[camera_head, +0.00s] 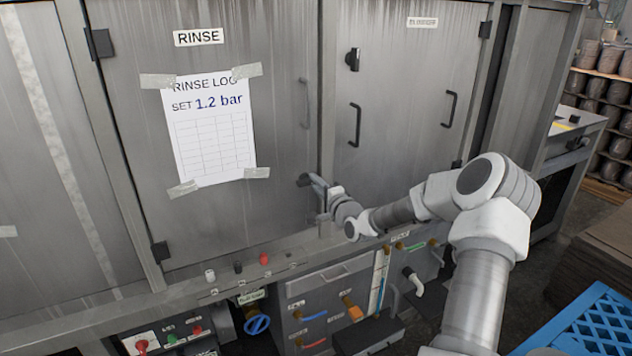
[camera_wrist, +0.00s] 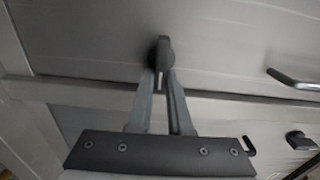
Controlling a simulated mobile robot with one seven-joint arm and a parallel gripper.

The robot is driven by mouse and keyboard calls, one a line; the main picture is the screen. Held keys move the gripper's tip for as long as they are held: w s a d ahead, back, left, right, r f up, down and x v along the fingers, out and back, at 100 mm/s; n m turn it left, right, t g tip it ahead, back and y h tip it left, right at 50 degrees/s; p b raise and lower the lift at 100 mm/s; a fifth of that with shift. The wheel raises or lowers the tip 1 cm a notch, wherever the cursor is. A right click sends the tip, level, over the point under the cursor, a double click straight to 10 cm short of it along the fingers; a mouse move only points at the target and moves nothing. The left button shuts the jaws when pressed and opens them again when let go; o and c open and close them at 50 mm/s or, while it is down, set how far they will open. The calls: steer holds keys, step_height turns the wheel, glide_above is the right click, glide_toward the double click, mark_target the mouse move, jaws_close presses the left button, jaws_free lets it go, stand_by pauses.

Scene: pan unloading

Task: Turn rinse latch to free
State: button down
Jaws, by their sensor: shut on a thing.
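The rinse door (camera_head: 275,140) is a grey metal door with a "RINSE" label and a taped log sheet. Its dark latch (camera_head: 304,180) sits at the lower right edge of the door, and my gripper (camera_head: 318,184) is at it. In the wrist view the latch (camera_wrist: 163,50) is a dark knob on the grey panel. My gripper (camera_wrist: 162,78) has its fingertips close together at the knob's lower part and is shut on it. The fingers partly hide the knob, so its exact turn angle is hard to tell.
The door to the right (camera_head: 400,80) has its own dark latch (camera_head: 353,59) and handle (camera_head: 355,125). Below the doors, a ledge carries small knobs, including a red one (camera_head: 264,258). A blue valve wheel (camera_head: 257,324) is lower. A blue crate (camera_head: 590,330) stands at the lower right.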

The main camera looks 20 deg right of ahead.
stand_by(0.5)
steer(key=c, duration=0.8)
jaws_free()
steer(key=shift+c, duration=0.2)
steer(key=s+p, duration=0.1)
steer(key=s, duration=1.6)
steer(key=shift+s+d, duration=0.2)
steer(key=shift+d, duration=0.1)
